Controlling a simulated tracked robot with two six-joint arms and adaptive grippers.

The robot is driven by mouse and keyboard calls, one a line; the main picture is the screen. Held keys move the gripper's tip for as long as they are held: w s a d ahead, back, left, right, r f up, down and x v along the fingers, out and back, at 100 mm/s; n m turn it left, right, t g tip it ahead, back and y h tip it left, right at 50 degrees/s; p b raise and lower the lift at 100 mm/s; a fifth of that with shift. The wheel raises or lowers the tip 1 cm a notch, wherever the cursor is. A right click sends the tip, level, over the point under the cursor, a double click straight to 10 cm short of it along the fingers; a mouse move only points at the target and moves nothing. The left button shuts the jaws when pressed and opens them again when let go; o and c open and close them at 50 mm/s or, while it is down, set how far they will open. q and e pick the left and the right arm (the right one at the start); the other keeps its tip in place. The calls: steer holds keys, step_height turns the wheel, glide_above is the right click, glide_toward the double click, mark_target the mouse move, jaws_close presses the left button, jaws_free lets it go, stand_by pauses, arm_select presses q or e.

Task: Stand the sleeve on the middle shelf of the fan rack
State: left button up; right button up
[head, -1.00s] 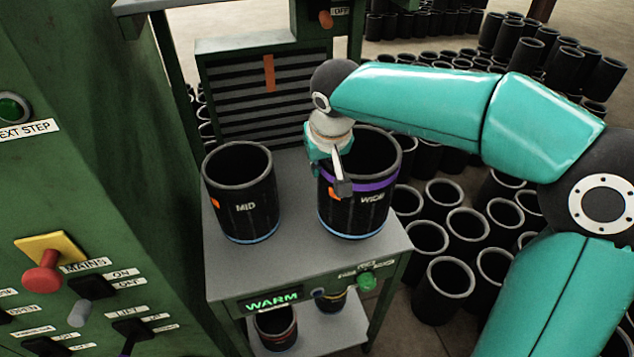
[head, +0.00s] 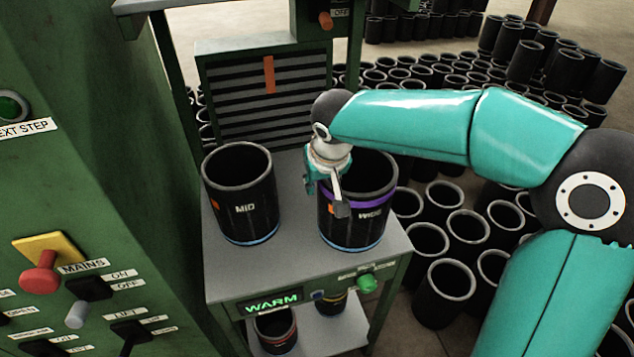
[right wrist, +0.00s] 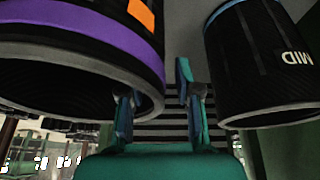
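The black sleeve marked WIDE (head: 352,228), with a purple band, stands upright on the grey middle shelf (head: 290,268) of the green rack with a louvred back. My right gripper (head: 326,205) is at the left side of its rim. In the right wrist view the fingers of the right gripper (right wrist: 160,95) are apart. The WIDE sleeve (right wrist: 75,50) has its rim edge between them, with a visible gap to the right finger. The left finger's tip is partly hidden at the rim. My left gripper is not in view.
A sleeve marked MID (head: 243,225) stands close on the left of the same shelf. Smaller sleeves (head: 276,335) sit on the lower shelf. A green control panel (head: 110,215) walls off the left. Many black sleeves (head: 443,290) crowd the floor at right.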

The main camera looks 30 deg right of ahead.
steer(key=shift+r, duration=0.1)
steer(key=v, duration=1.2)
steer(key=shift+p, duration=0.45)
steer(key=shift+a, duration=0.1)
